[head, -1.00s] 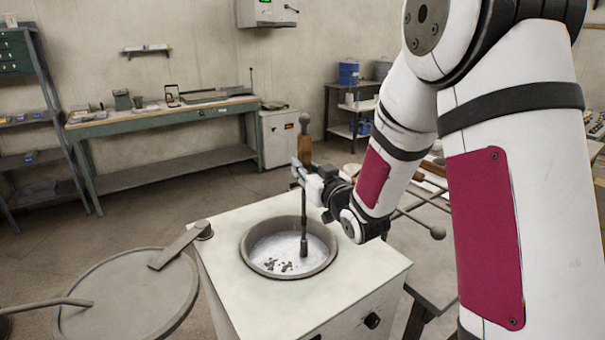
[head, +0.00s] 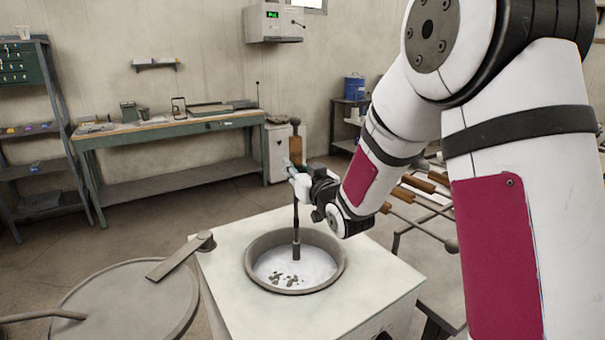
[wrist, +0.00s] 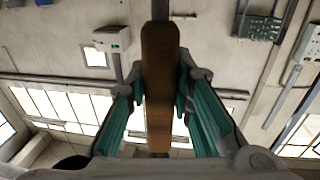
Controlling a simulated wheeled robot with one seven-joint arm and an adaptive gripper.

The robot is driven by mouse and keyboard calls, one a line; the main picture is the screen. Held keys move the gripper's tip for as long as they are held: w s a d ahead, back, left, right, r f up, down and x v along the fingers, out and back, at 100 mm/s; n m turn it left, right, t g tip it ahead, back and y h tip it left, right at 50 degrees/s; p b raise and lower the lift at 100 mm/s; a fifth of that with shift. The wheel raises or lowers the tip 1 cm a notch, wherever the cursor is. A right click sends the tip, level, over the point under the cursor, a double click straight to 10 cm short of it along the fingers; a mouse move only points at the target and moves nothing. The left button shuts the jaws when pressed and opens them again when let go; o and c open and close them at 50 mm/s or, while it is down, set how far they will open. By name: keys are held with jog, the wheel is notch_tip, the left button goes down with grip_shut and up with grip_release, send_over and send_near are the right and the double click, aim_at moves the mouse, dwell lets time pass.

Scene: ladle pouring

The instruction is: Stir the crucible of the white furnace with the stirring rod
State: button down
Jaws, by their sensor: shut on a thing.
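The white furnace (head: 385,283) stands in front of me with its round crucible (head: 338,280) open at the top. The crucible holds a pale, silvery melt (head: 310,268) with several dark lumps floating on it. My gripper (head: 295,172) is above the crucible and shut on the wooden handle of the stirring rod (head: 296,148). The rod is about upright, and its dark lower end is over or in the melt toward the back of the crucible. In the wrist view the rod's brown handle (wrist: 157,75) stands between the two fingers.
The furnace lid (head: 130,305) is swung aside at the left. Other wooden-handled tools (head: 415,190) lie on a stand to the right, behind my arm. A green workbench (head: 170,130) stands along the back wall, with open floor before it.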

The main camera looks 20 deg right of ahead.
jog(key=shift+s+a+r+b, duration=0.1)
jog(key=shift+s+a+b, duration=0.2)
jog(key=shift+a, duration=0.65)
jog(key=shift+s+a+f+b, duration=0.1)
jog(key=shift+s+a+b, duration=0.25)
jog(key=shift+a, duration=0.55)
jog(key=shift+s+a+r+b, duration=0.15)
jog(key=shift+s+a, duration=0.25)
jog(key=shift+a, duration=0.55)
notch_tip(320, 180, up, 16)
jog(key=p, duration=0.7)
dwell(0.6)
